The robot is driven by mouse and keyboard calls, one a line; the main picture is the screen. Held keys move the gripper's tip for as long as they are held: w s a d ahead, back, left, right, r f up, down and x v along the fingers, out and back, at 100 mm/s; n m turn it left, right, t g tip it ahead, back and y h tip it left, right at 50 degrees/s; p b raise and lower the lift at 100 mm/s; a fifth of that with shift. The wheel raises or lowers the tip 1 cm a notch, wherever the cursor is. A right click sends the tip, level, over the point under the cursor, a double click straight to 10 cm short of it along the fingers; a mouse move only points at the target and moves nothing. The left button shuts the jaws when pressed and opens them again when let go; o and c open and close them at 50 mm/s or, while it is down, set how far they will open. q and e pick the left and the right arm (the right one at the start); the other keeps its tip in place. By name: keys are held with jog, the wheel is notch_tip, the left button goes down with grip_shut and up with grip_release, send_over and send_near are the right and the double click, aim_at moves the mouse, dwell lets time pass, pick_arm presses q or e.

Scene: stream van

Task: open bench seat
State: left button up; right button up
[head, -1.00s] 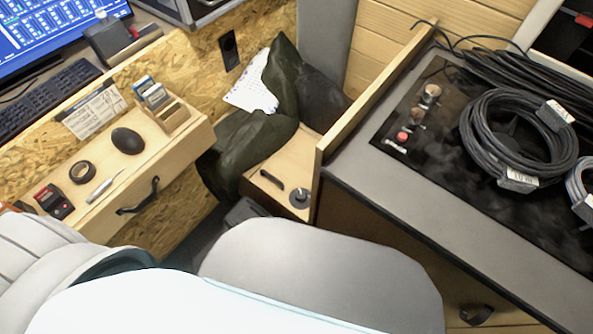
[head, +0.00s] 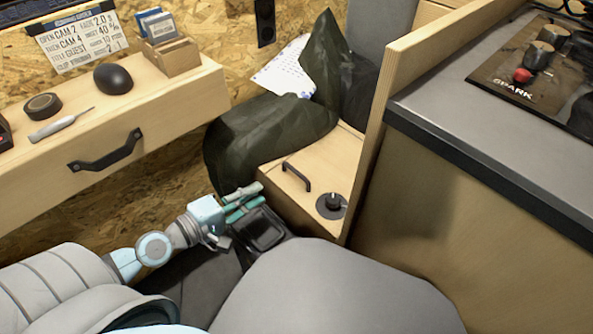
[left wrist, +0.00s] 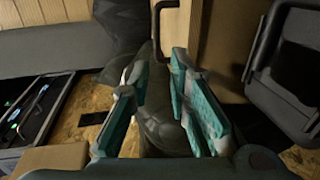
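The bench seat (head: 325,165) is a pale wooden box lid with a black bar handle (head: 296,176) and a round dark knob (head: 331,204) near its front corner. My left gripper (head: 250,197), with teal fingers, is just in front of and left of the lid, apart from the handle. In the left wrist view its fingers (left wrist: 163,92) are spread and empty, and the black handle (left wrist: 156,25) shows beyond them. My right gripper is out of view.
A dark tray (head: 262,229) sits close beside my left gripper. A grey seat (head: 335,290) fills the front. A wooden panel (head: 393,95) and grey counter (head: 450,110) bound the lid's right side. A drawer (head: 160,115) stands to the left.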

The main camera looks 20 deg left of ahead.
aim_at(296, 170)
pick_arm(q)
jog(key=p+x, duration=0.1)
jog(key=x, duration=0.3)
jog(key=p+x, duration=0.2)
jog(key=x, duration=0.2)
jog(key=p+x, duration=0.1)
jog(key=x, duration=0.3)
jog(key=shift+w+d+r+p, duration=0.2)
jog(key=shift+d+p, duration=0.2)
jog(key=shift+d, duration=0.1)
jog(key=shift+w+d+f, duration=0.1)
jog(key=shift+w+d, duration=0.1)
jog(key=shift+w, duration=0.2)
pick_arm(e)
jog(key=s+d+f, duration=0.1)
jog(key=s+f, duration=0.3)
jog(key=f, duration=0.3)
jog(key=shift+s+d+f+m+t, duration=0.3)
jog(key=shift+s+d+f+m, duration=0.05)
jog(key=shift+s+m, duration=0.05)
pick_arm(q)
jog(key=shift+c, duration=0.6)
grip_shut()
